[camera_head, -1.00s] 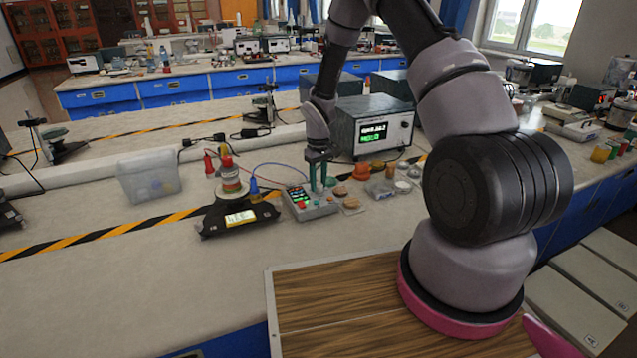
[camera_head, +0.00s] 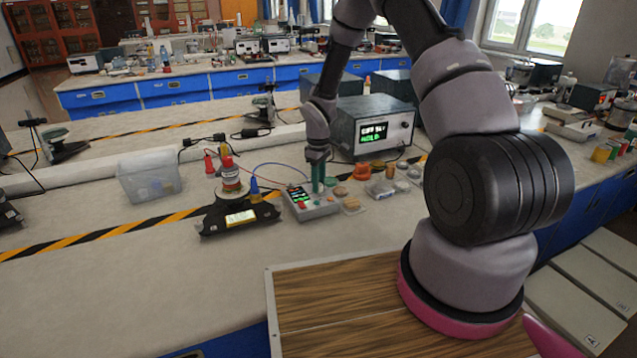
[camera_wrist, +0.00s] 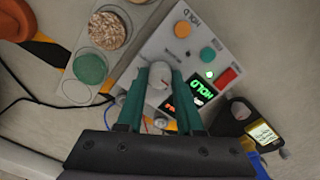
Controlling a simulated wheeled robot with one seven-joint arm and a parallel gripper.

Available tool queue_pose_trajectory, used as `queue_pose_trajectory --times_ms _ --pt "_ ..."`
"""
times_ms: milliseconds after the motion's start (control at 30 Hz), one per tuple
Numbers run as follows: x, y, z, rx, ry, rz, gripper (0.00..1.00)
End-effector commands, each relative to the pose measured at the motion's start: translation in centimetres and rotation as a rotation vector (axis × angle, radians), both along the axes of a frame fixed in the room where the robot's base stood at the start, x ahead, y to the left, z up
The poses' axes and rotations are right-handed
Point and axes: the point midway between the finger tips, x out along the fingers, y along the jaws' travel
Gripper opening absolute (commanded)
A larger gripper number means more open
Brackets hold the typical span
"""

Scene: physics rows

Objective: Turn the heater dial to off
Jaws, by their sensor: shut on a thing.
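The heater control box (camera_head: 318,210) is a small grey unit on the bench, with a lit display and coloured buttons. In the head view my gripper (camera_head: 318,184) points straight down at the box, and the dial is hidden. The dial's off mark cannot be made out.
A clear bin (camera_head: 147,177) is farther left. Small dishes and an orange item (camera_head: 362,172) lie to the right. A display unit (camera_head: 372,125) stands behind.

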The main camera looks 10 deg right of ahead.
Motion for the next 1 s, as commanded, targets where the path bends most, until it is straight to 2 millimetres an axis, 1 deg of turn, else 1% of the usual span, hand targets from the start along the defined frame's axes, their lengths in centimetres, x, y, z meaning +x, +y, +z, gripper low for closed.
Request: queue_pose_trajectory --times_ms 167,200,233,267,533,667,767,1000 --pt "0.1 0.0 0.0 0.0 -0.003 0.001 0.0" --pt "0.1 0.0 0.0 0.0 -0.003 0.001 0.51" --pt "0.1 0.0 0.0 -0.001 -0.002 0.001 0.62" --pt "0.1 0.0 0.0 -0.001 -0.002 0.001 0.66" --pt "0.0 0.0 0.0 -0.001 -0.001 0.0 0.66" --pt "0.1 0.0 0.8 0.0 -0.003 0.0 0.66" --pt "0.1 0.0 2.3 0.0 -0.004 -0.001 0.66" --pt "0.1 -0.1 7.2 -0.001 -0.005 -0.001 0.66"
